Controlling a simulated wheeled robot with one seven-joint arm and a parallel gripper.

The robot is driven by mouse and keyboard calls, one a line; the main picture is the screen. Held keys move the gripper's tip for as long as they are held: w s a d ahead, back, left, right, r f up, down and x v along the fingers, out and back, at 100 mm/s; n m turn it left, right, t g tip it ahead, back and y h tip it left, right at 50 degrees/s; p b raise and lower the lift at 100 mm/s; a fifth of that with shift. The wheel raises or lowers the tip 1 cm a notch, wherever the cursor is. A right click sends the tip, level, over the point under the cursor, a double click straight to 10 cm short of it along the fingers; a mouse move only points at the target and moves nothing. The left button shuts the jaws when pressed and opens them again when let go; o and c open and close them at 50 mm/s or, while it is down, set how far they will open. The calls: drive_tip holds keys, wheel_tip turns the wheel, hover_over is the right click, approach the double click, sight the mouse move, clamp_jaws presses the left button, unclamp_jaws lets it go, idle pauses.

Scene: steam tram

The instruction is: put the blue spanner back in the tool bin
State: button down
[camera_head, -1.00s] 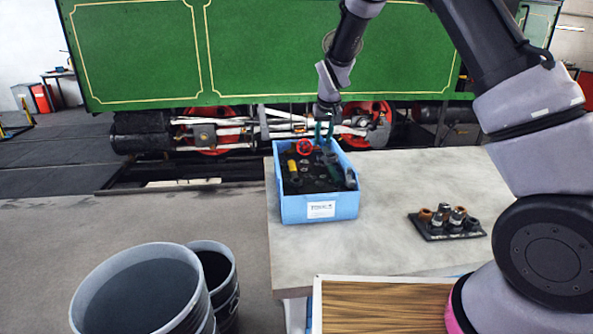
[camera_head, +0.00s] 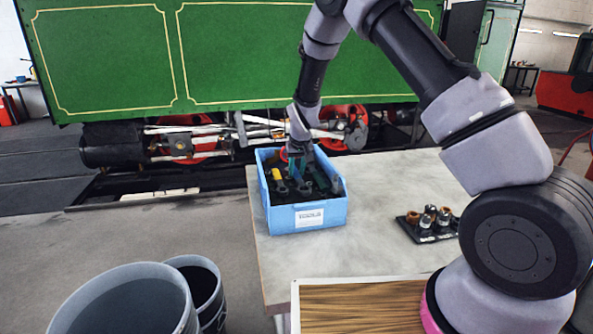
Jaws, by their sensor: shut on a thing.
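The tool bin (camera_head: 307,217) is a light blue open box with a white "TOOLS" label, standing on the near left part of the grey table. My gripper (camera_head: 299,160) points down inside the bin's opening, toward its back. It is shut on the blue spanner (camera_head: 294,167), a small teal-blue strip below the fingers. The spanner's lower end is among the other tools in the bin, and I cannot tell whether it touches the bottom. The fingers are small and partly hidden.
The bin also holds a yellow-handled tool (camera_head: 277,175) and several dark tools. A black tray of sockets (camera_head: 429,224) lies right of it on the grey table (camera_head: 385,190). Grey buckets (camera_head: 125,300) stand at front left, and a wood-topped surface (camera_head: 360,307) is in front.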

drive_tip(key=c, duration=0.6)
unclamp_jaws()
